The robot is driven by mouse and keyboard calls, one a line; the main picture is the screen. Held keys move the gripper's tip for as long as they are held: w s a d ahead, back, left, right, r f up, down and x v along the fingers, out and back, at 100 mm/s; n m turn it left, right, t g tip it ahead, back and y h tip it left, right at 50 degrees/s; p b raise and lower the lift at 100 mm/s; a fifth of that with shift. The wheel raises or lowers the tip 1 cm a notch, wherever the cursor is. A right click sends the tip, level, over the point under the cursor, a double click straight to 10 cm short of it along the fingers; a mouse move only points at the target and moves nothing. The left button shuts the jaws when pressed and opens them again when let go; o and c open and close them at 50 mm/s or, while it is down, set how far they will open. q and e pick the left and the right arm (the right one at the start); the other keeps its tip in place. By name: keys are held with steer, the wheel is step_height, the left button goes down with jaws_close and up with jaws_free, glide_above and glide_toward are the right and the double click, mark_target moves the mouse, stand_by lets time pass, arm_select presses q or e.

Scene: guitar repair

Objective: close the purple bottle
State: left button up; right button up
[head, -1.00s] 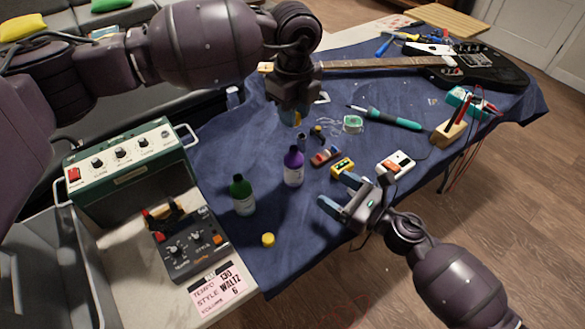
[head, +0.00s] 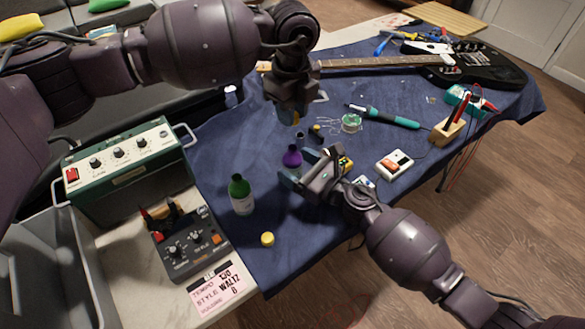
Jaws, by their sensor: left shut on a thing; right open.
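The purple bottle (head: 292,157) stands upright on the blue cloth. Its top is dark, and its lower part is hidden behind my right gripper. My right gripper (head: 299,172) is open, with its fingers close around or beside the bottle; I cannot tell whether they touch it. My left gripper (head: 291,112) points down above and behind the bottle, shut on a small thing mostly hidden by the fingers. A yellow-orange bit shows at its fingertips. A yellow cap (head: 267,239) lies on the cloth near the front edge.
A green bottle (head: 241,196) stands left of the purple one. A dark pedal (head: 190,243) stands at the left. The front cloth is mostly clear.

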steer(key=shift+w+a, duration=0.35)
steer(key=shift+a, duration=0.1)
steer(key=shift+c, duration=0.3)
steer(key=c, duration=1.3)
arm_select(q)
steer(key=shift+f, duration=2.45)
steer(key=shift+f, duration=0.9)
steer(key=shift+f, duration=0.6)
